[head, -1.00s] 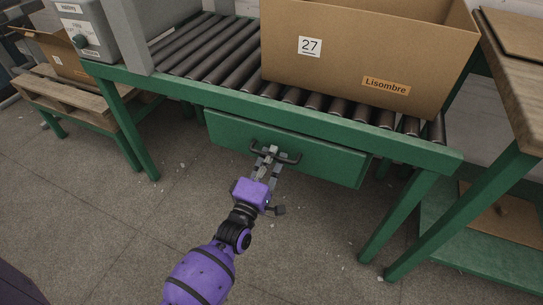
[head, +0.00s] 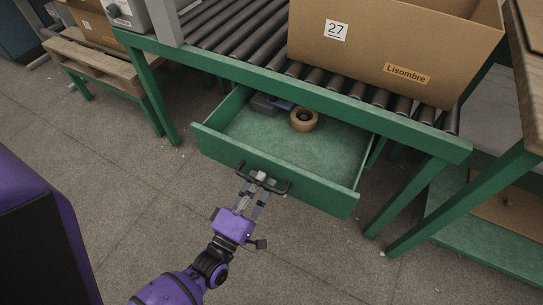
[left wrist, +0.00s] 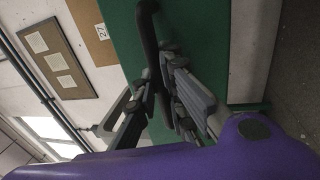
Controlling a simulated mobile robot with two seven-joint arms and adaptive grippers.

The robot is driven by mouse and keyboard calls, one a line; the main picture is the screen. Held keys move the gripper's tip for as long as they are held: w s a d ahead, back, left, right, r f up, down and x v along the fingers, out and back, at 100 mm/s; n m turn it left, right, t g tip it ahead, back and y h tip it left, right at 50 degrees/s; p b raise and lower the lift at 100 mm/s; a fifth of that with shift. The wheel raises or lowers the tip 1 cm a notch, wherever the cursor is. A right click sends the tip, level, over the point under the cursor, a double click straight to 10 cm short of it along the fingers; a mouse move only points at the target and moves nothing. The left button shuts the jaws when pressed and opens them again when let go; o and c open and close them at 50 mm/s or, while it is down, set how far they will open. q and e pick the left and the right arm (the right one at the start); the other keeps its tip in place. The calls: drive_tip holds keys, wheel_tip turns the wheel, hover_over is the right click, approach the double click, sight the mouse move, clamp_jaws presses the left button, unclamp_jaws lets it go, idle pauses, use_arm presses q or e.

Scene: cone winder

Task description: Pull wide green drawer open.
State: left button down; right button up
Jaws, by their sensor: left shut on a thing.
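The wide green drawer (head: 335,195) hangs under the roller table and is pulled well out, its inside showing. Its dark bar handle (head: 279,188) is at the middle of the drawer front. My left gripper (head: 258,178) is shut on this handle. In the left wrist view the fingers (left wrist: 160,95) close around the dark handle (left wrist: 147,30) in front of the green drawer front (left wrist: 205,30). My right gripper is not in view.
A tape roll (head: 304,119) and a dark grey object (head: 263,104) lie at the back of the drawer. A cardboard box (head: 370,45) marked 27 stands on the rollers above. Green table legs (head: 415,190) stand to the right. The floor (head: 130,215) at left is clear.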

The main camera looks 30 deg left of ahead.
use_arm(q)
drive_tip(key=s+p, duration=0.1)
drive_tip(key=s, duration=1.4)
drive_tip(key=shift+a, duration=0.2)
drive_tip(key=c, duration=1.8)
unclamp_jaws()
drive_tip(key=s, duration=0.2)
drive_tip(key=s+f, duration=0.1)
drive_tip(key=s, duration=0.4)
drive_tip(key=shift+s+a+f, duration=0.15)
drive_tip(key=shift+f, duration=0.1)
